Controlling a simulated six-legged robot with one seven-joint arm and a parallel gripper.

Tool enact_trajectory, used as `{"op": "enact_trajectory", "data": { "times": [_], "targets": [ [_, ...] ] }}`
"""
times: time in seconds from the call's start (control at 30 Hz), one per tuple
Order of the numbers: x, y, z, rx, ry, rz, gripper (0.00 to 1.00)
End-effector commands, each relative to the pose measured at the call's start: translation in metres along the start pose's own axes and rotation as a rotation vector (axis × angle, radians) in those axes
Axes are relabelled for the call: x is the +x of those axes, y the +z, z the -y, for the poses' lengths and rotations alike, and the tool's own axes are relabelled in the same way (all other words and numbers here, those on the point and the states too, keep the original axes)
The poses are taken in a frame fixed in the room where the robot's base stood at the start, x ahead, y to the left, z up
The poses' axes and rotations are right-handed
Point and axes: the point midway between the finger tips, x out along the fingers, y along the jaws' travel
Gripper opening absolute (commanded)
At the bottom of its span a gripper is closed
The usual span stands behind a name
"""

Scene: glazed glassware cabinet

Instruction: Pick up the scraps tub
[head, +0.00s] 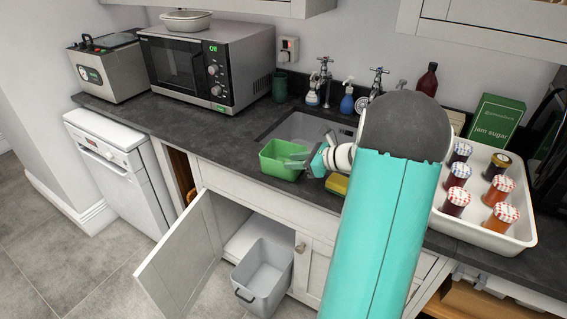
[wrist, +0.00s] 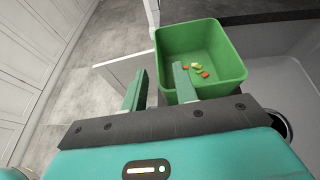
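The scraps tub is a green, open-topped square tub (head: 281,167) at the front of the counter by the sink. In the wrist view the tub (wrist: 222,85) holds a few small red, yellow and green scraps (wrist: 196,69) on its floor. My gripper (head: 296,160) is at the tub's right side in the head view. In the wrist view my gripper (wrist: 160,68) has its two fingers apart with nothing held. The left finger is outside the tub's outline and the right finger overlaps its near left wall. I cannot tell whether they touch it.
The sink (head: 312,128) is behind the tub, and a yellow sponge (head: 337,184) lies to its right. An open cupboard door (head: 183,254) and a grey bin (head: 266,272) are below. A white tray of jars (head: 487,236) stands right. The counter left of the tub is clear.

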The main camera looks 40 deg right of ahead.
Motion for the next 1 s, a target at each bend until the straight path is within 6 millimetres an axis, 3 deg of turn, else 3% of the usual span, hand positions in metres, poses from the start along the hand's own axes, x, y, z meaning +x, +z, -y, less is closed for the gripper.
{"op": "enact_trajectory", "data": {
  "times": [0.4,0.63,0.67,0.8,1.0],
  "targets": [
    [0.049,-0.001,-0.003,-0.001,0.004,0.0,0.29],
    [0.052,0.0,-0.003,-0.002,0.002,0.0,0.29],
    [0.052,0.0,-0.003,-0.002,0.002,0.0,0.27],
    [0.052,0.0,-0.003,-0.002,0.002,0.0,0.0],
    [0.052,0.0,-0.003,-0.002,0.002,0.0,0.0]
  ]
}}
